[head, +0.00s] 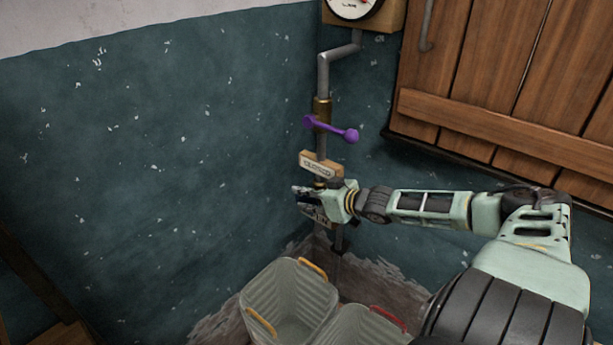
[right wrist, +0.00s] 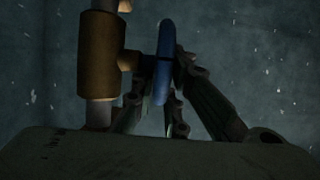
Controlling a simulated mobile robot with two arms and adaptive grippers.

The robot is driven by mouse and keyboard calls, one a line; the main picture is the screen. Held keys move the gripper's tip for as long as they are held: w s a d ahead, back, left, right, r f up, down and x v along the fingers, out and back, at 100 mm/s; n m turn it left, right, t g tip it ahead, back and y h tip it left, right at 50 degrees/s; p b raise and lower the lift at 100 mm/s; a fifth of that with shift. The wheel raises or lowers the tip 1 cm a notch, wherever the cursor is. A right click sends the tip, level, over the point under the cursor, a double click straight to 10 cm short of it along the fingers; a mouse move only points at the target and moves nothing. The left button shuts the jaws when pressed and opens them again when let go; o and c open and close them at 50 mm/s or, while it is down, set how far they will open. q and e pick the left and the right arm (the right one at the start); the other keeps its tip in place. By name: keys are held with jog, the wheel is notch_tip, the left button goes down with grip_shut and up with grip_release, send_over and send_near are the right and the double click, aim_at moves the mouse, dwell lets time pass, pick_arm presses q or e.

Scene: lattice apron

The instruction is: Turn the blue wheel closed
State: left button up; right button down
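The blue wheel (right wrist: 165,58) shows edge-on in the right wrist view, beside a brass valve body (right wrist: 100,58) on a grey pipe. My right gripper (right wrist: 163,78) has its fingers on both sides of the wheel's rim, close against it, and appears shut on it. In the head view my right gripper (head: 308,203) is at the lower part of the wall pipe, just below a wooden sign (head: 320,165) that seems to read "CLOSED". There the gripper largely hides the wheel. My left gripper is not in view.
A purple lever (head: 335,129) sits on the pipe above the sign, and a gauge (head: 352,5) is at the top. Two pale bins (head: 285,300) with coloured handles stand below. A wooden shutter (head: 500,80) covers the wall at right. The left wall is bare.

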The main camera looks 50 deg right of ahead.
jog(key=shift+s+t+p, duration=0.1)
jog(key=shift+t+p, duration=0.5)
jog(key=shift+p, duration=0.05)
jog(key=shift+s+f+t, duration=0.1)
jog(key=shift+f+t, duration=0.1)
jog(key=shift+t, duration=0.2)
jog(key=shift+s+f+t+b, duration=0.1)
jog(key=shift+t+b, duration=0.6)
jog(key=shift+t, duration=0.5)
jog(key=shift+r, duration=0.2)
jog(key=c, duration=2)
grip_release()
jog(key=shift+c, duration=0.2)
jog(key=shift+s, duration=0.15)
